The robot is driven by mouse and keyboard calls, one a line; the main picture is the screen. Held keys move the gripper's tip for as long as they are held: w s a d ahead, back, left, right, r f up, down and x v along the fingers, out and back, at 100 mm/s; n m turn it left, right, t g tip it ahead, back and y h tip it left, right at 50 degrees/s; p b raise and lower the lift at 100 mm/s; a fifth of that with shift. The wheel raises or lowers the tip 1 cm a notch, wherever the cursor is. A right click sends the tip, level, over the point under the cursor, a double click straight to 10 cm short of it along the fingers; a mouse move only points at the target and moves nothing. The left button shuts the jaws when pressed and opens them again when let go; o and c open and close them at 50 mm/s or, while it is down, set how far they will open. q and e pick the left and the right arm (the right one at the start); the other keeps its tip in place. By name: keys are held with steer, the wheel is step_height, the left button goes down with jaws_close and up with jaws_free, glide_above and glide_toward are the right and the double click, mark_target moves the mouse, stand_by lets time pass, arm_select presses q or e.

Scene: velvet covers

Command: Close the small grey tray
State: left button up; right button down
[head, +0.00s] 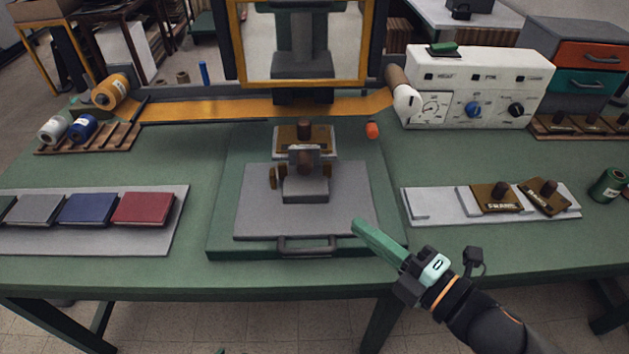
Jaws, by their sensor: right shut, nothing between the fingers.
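The small grey tray (260,215) is a flat grey plate with a dark handle (307,251) at its front edge. It lies on the green base of the press in the middle of the bench and reaches close to the front edge of that base. A small grey fixture (306,186) with brown knobs stands on it. My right gripper (360,228) is shut and empty, its teal fingers pointing up and left by the tray's front right corner. I cannot tell whether they touch it. A tiny green tip at the bottom edge may be my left gripper (220,351); its jaws are hidden.
The press with its yellow frame (301,83) rises behind the tray. A white control box (475,88) stands at the back right. Covers (88,209) lie on a grey board at left; brass stamps (497,196) lie on a grey strip at right. Green bench top is free on both sides.

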steer(key=n+y, duration=0.1)
steer(key=n, duration=0.1)
arm_select(q)
steer(key=shift+r+p, duration=1.15)
steer(key=shift+r, duration=0.05)
arm_select(e)
glide_toward(298, 170)
steer(key=shift+x, duration=2.95)
steer(key=shift+w, duration=0.1)
